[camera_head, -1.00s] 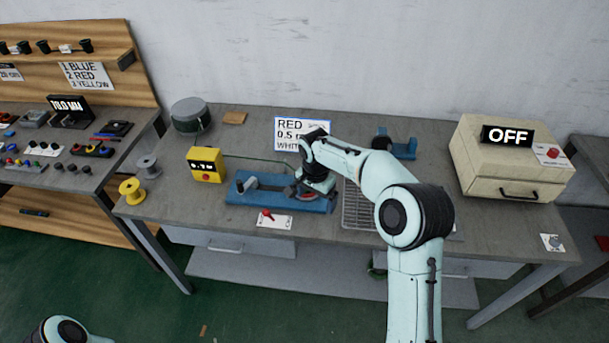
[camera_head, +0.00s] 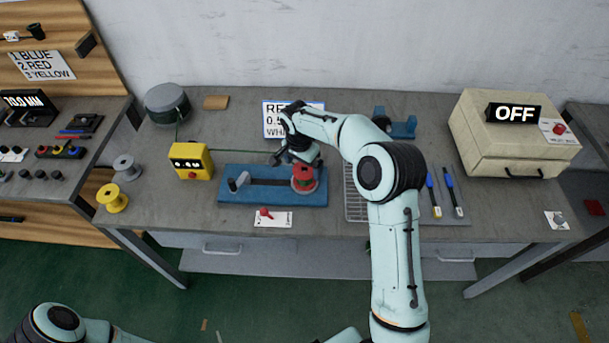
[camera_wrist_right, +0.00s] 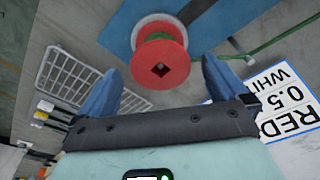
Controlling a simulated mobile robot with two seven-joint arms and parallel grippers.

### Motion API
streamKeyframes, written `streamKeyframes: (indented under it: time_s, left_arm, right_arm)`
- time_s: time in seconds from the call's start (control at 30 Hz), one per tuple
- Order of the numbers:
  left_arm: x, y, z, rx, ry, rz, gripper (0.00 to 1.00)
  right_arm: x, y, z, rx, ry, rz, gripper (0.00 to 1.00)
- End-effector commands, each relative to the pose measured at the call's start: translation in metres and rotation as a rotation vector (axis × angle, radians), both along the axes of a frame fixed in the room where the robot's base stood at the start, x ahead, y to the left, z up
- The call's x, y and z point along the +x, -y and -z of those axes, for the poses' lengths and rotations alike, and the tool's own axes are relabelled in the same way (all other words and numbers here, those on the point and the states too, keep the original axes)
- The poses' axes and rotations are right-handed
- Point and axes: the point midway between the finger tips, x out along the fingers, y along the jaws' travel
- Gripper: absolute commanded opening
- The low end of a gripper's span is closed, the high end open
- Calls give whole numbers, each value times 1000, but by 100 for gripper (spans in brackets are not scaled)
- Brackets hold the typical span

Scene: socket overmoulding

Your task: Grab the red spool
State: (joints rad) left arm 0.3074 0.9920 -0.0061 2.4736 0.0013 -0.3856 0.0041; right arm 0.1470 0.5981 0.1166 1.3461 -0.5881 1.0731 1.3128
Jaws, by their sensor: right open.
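The red spool (camera_head: 304,179) stands on the right end of the blue winding fixture (camera_head: 262,199). In the right wrist view the spool (camera_wrist_right: 160,62) shows its red flange with a square hole, ahead of and between the fingers. My right gripper (camera_head: 283,157) is just behind and left of the spool in the head view, partly hidden by its own wrist. In the right wrist view its blue fingers (camera_wrist_right: 163,82) are spread apart with nothing held between them. My left arm shows at the lower left, but its gripper is out of view.
A yellow meter box (camera_head: 190,162) stands left of the fixture, with a green wire running from it. A wire tray (camera_head: 356,205) lies right of the spool. Yellow (camera_head: 113,198) and grey (camera_head: 127,167) spools sit at the left edge.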

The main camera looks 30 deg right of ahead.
Motion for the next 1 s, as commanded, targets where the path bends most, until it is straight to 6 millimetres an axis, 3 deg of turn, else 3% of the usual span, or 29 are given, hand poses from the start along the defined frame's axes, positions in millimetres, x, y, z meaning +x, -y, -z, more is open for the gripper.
streamKeyframes:
  time_s: [0.4,0.67,0.7,0.83,0.87,1.0]
  left_arm:
    - [8,0,-8,0,9,0,0]
    - [8,0,-7,0,9,0,0]
    - [8,0,-7,0,9,0,0]
    - [8,0,-7,0,9,0,0]
    - [8,0,-7,0,9,0,0]
    - [8,0,-8,0,9,0,0]
  right_arm:
    - [4,10,48,0,0,2,100]
    - [4,10,53,1,2,1,100]
    - [4,10,53,0,1,1,97]
    - [4,10,52,0,1,1,54]
    - [4,10,52,0,1,1,49]
    - [4,10,52,0,2,1,49]
